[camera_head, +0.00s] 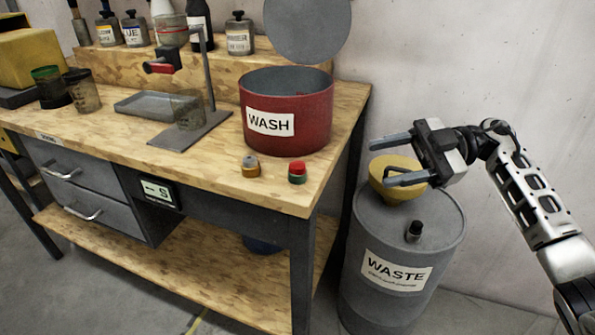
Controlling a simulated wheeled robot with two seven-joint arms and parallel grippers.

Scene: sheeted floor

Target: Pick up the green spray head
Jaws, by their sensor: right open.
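A small cap-like piece with a green lower part and a red top (297,172) stands near the front right edge of the wooden workbench (215,165). It is the small loose piece showing green; I cannot tell for sure that it is a spray head. A similar yellow-brown piece with a grey top (251,167) stands just left of it. My right gripper (380,162) is open and empty, to the right of the bench, with its fingers pointing left above the yellow funnel (381,188). It is well apart from both small pieces. My left gripper is out of view.
A red WASH pot (312,120) stands behind the small pieces, its grey lid (305,25) raised. The grey WASTE drum (446,222) stands right of the bench under my right gripper. A metal stand (209,95) and tray (155,106) are further left. The bench's front right corner is clear.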

